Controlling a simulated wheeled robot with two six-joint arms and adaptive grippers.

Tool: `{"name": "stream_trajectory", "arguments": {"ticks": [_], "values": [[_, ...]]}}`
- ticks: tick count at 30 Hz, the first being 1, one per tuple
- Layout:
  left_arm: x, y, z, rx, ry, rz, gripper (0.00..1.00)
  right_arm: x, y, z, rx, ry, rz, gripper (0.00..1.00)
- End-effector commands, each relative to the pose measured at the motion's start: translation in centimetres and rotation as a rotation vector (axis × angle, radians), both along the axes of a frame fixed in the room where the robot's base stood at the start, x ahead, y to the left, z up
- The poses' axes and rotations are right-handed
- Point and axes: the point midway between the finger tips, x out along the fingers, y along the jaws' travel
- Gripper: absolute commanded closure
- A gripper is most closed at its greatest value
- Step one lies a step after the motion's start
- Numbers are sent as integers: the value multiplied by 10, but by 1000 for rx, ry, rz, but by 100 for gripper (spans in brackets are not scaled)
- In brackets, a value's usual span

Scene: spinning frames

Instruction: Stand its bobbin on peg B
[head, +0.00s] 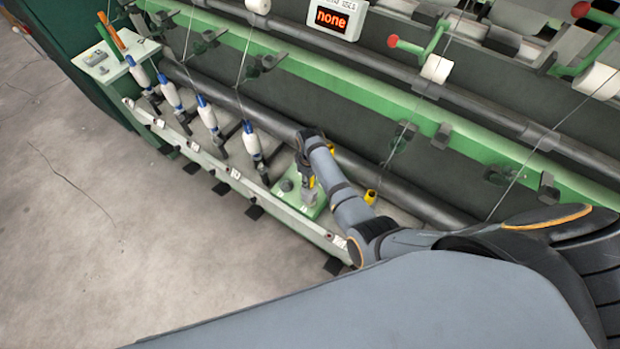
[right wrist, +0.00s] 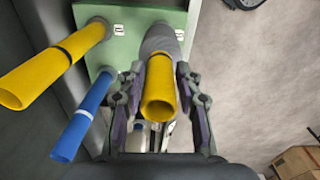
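In the right wrist view a yellow bobbin (right wrist: 160,95) with a grey lower part lies between the fingers of my right gripper (right wrist: 160,68). Both fingertips appear to touch the grey part. The bobbin is over a green board (right wrist: 145,22) with small white labels I cannot read. Whether its foot is on a peg or above the board is hidden. In the head view my right gripper (head: 308,170) points down at the same board (head: 308,208), with a bit of yellow at its fingers. My left gripper is not in view.
Another yellow tube (right wrist: 55,65) and a blue tube (right wrist: 85,118) stand close beside my right gripper. Several white bobbins with blue tops (head: 208,116) stand along the rail. The spinning frame's dark roller (head: 240,103) runs behind. A sign (head: 330,18) reads "none".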

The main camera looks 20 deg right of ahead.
Motion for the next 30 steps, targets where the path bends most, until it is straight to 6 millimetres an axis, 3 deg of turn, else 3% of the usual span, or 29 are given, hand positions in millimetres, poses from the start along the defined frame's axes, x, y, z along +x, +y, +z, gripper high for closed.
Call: {"name": "stream_trajectory", "arguments": {"ticks": [1,3,13,24,30], "values": [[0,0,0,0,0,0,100,0,0,0,0,0,0,55],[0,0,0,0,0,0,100,0,0,0,0,0,0,45],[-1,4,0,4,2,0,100,0,0,2,0,0,0,45],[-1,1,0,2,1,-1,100,0,1,64,1,-1,0,45],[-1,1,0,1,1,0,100,-1,0,75,0,1,1,45]]}}
